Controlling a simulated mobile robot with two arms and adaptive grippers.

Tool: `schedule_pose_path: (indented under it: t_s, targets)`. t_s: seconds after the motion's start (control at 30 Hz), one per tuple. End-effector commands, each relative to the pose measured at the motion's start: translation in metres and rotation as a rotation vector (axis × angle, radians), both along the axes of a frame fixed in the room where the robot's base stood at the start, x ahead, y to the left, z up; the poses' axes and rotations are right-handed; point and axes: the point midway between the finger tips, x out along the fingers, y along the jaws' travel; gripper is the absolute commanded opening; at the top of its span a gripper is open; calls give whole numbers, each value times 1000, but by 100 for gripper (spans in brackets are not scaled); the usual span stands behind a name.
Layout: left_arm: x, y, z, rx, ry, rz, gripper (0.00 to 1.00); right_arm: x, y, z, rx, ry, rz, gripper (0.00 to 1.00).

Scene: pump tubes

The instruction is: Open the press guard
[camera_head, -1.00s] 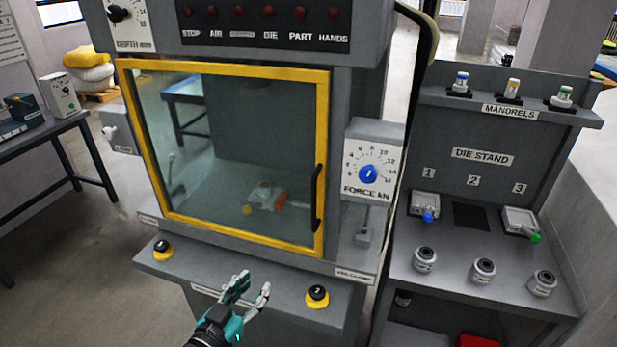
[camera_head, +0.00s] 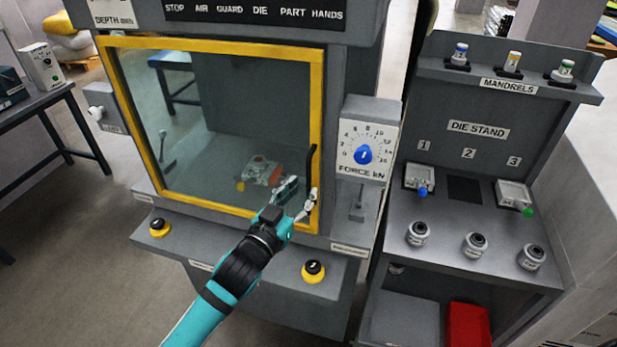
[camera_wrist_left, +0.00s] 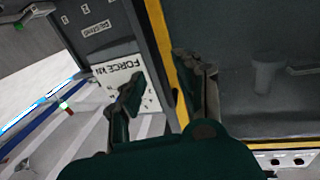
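The press guard (camera_head: 211,42) is a clear window in a yellow frame on the front of the press. It looks closed. Its black upright handle (camera_head: 311,165) is on the right side of the frame. My left gripper (camera_head: 302,191) is at the handle's lower end, with its two fingers apart, one on either side of the handle in the picture. In the left wrist view the gripper (camera_wrist_left: 160,88) is open, with the yellow guard edge (camera_wrist_left: 163,50) showing between the fingers. Whether a finger touches the handle cannot be told. My right gripper is not in view.
The force dial box (camera_head: 367,142) sits just right of the guard. The die stand (camera_head: 478,210) with several small parts is at right. A table (camera_head: 45,108) is at left.

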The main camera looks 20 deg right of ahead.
Motion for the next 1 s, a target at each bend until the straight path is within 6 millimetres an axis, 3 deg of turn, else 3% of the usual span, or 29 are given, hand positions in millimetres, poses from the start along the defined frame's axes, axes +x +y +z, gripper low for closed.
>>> schedule_pose_path:
  t_s: [0.3, 0.63, 0.9, 1.0]
  targets:
    - [26, -26, 1, 0, 0, 0, 34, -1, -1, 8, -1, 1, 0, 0]
    - [28, -28, 0, 0, 0, 0, 34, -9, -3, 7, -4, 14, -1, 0]
    - [28, -28, 0, 0, 0, 0, 2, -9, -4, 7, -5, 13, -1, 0]
    - [28, -28, 0, 0, 0, 0, 0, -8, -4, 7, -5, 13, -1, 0]
